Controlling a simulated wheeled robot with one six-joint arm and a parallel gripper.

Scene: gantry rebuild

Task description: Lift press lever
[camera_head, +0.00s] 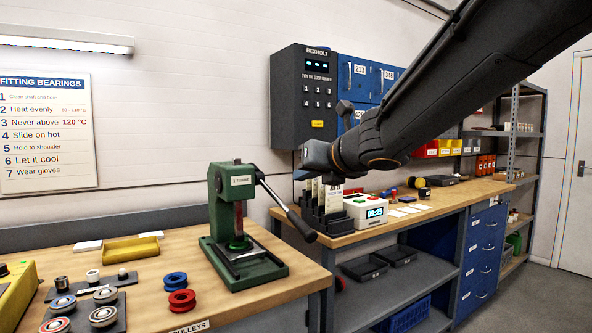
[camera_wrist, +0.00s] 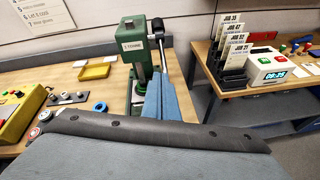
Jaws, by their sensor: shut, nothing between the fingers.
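The green arbor press (camera_head: 228,215), labelled "1 TONNE", stands on the near wooden bench. Its lever (camera_head: 279,201) slopes down to the right from the pivot at the press head and ends in a black grip past the bench edge. My gripper (camera_head: 303,173) is above and to the right of the lever, closed and empty, with a visible gap to it in the head view. In the wrist view the blue fingers (camera_wrist: 157,80) stand together in front of the press (camera_wrist: 136,55), hiding part of it. The lever (camera_wrist: 160,50) shows just above the fingers; contact cannot be told there.
The near bench holds a yellow tray (camera_head: 131,249), red and blue rings (camera_head: 182,300) and several bearings. The second bench at right carries black card holders (camera_head: 325,215) and a white timer box (camera_head: 366,210). A dark keypad cabinet (camera_head: 304,97) hangs on the wall behind my gripper.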

